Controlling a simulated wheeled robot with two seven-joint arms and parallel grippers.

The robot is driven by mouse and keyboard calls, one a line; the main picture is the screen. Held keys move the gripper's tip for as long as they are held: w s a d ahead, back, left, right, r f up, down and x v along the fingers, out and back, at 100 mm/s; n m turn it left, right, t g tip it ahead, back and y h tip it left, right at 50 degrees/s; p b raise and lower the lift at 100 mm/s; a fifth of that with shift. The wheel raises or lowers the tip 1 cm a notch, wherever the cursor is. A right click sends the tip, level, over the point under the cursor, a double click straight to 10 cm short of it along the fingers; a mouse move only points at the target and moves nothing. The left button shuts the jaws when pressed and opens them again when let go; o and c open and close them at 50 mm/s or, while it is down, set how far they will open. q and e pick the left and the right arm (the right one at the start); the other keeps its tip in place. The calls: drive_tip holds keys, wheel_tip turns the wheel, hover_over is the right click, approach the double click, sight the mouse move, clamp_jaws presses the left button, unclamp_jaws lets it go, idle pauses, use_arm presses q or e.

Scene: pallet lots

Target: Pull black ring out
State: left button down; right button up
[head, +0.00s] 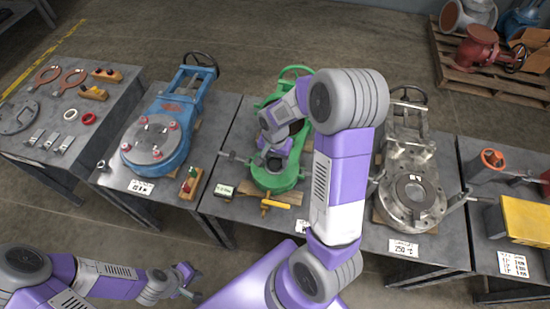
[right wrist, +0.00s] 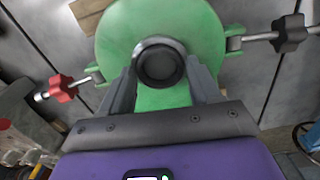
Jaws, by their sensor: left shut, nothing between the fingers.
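The green valve body (head: 281,182) lies on the middle table. In the right wrist view its round green face (right wrist: 208,35) fills the top middle, with a black ring (right wrist: 158,64) at its centre, dark inside with a greyish rim. My right gripper (right wrist: 160,70) has its two fingers spread on either side of the ring, their tips at its edges. I cannot tell whether they press on it. My left gripper (head: 188,283) is shut and empty at the lower left, away from the tables.
A blue valve (head: 177,105) lies on the table to the left, a bare metal valve (head: 412,195) to the right. Side clamps with a red knob (right wrist: 62,88) and a dark knob (right wrist: 289,33) flank the green face.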

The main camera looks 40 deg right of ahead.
drive_tip(key=c, duration=0.7)
drive_tip(key=shift+o, duration=0.2)
drive_tip(key=shift+r+p, duration=1.55)
drive_tip(key=shift+r, duration=0.3)
